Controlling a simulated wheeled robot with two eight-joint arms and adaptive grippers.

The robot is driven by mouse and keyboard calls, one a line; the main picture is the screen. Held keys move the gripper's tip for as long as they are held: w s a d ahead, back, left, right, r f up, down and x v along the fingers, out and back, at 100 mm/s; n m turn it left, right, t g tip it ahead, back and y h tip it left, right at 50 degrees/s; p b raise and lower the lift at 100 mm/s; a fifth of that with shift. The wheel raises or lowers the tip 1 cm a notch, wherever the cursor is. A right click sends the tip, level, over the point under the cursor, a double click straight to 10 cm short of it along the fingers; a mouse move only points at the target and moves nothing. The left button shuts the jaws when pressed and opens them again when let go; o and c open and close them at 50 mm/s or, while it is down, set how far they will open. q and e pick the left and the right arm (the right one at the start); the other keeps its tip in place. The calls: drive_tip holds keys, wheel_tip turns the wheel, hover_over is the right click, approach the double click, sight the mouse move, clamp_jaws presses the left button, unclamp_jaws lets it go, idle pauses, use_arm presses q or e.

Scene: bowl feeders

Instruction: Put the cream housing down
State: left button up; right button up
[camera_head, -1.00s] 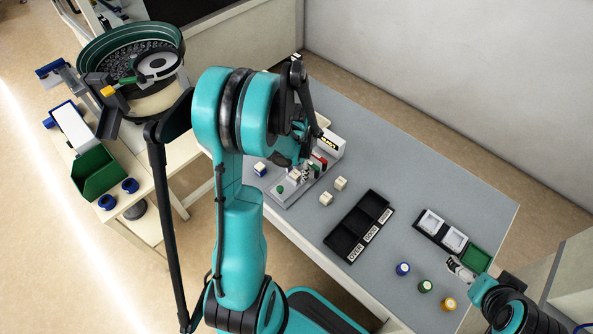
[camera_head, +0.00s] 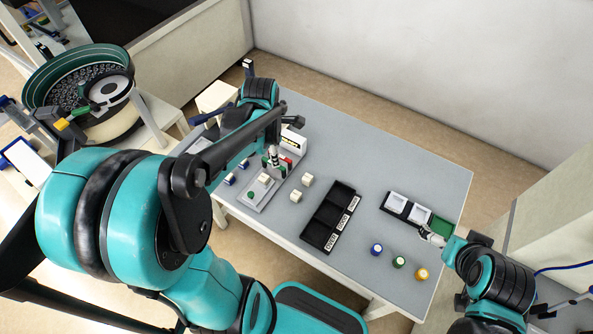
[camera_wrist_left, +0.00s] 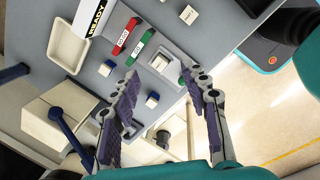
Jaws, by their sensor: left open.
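One cream housing (camera_head: 265,179) sits on the grey fixture plate (camera_head: 256,196), near a green button. Two more cream housings stand apart on the table to its right, the farther (camera_head: 307,180) and the nearer (camera_head: 296,197). In the left wrist view, the plate's cream housing (camera_wrist_left: 160,62) lies just beyond my left fingertips, and a loose one (camera_wrist_left: 189,14) is farther up. My left gripper (camera_wrist_left: 160,74) is open, with nothing held between its fingers. In the head view my arm partly hides it. My right gripper (camera_head: 432,238) is beside the right-hand tray; its fingers are too small to judge.
A READY sign (camera_wrist_left: 96,18) and red and green labelled bars stand by the plate. Blue-and-white pieces (camera_wrist_left: 152,99) lie close to my left fingers. A black three-slot tray (camera_head: 328,215), a tray with white and green compartments (camera_head: 408,208) and several coloured pieces occupy the table's right.

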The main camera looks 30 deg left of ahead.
use_arm(q)
drive_tip(key=s+d+r+m+t, duration=0.2)
drive_tip(key=d+m, duration=0.4)
drive_tip(key=m, duration=0.7)
drive_tip(key=s+d+r+m+t, duration=0.3)
drive_tip(key=d+m, duration=0.4)
drive_tip(key=m, duration=0.7)
drive_tip(key=shift+s+d+r+t, duration=0.2)
drive_tip(key=shift+s+r+t, duration=0.1)
drive_tip(key=shift+s+r, duration=0.6)
drive_tip(key=shift+s+f, duration=0.1)
drive_tip(key=shift+s, duration=0.05)
